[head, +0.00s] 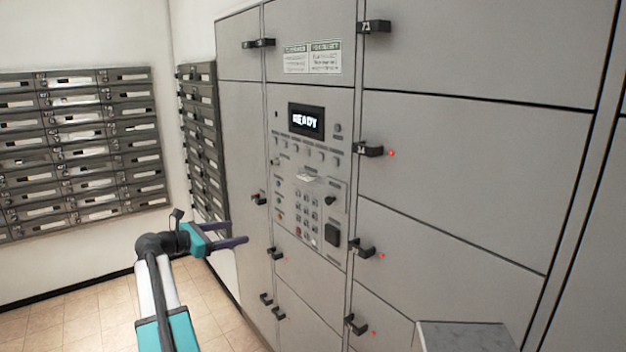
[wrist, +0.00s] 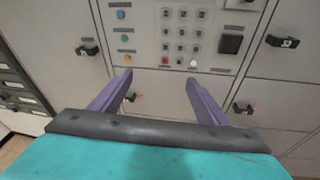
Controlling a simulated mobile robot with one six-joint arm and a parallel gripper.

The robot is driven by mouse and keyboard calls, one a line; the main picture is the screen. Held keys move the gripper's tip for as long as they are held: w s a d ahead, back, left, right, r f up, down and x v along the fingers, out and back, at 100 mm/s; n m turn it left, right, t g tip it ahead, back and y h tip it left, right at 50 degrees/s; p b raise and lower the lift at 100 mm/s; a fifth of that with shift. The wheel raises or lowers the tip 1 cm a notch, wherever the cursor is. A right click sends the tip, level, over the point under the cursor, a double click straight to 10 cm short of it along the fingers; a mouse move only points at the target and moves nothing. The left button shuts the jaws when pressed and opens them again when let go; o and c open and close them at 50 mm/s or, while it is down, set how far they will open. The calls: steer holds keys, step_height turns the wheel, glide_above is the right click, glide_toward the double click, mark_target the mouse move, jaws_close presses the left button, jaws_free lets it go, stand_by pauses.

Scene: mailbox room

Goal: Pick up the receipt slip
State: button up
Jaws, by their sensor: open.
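A small white receipt slip (head: 306,178) sticks out of the control panel (head: 284,172) of the grey locker wall, below the row of small buttons and above the keypad. My gripper (head: 240,233) is to the left of the panel and lower than the slip, apart from the locker front. In the wrist view my gripper (wrist: 158,78) has its two purple fingers spread wide, with nothing between them. That view shows the keypad (wrist: 181,33) ahead of the fingers. I cannot make out the slip in the wrist view.
Locker doors with black handles (head: 368,150) surround the panel; some have red lights. The panel's screen (head: 306,121) reads READY. Mailboxes (head: 80,145) line the left wall. A grey box-like object (head: 465,337) stands at the bottom right. Tiled floor (head: 90,310) is clear at lower left.

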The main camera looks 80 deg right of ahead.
steer(key=s+d+r+g, duration=0.3)
steer(key=s+r, duration=0.7)
steer(key=r, duration=0.4)
steer(key=shift+d+g, duration=0.15)
steer(key=shift+g, duration=0.15)
steer(key=shift+s, duration=0.15)
steer(key=p+x, duration=0.1)
steer(key=x, duration=0.7)
steer(key=shift+s+d+p, duration=0.2)
steer(key=shift+p, duration=0.1)
steer(key=shift+f, duration=0.1)
steer(key=p+x, duration=0.2)
steer(key=x, duration=0.3)
steer(key=shift+s, duration=0.15)
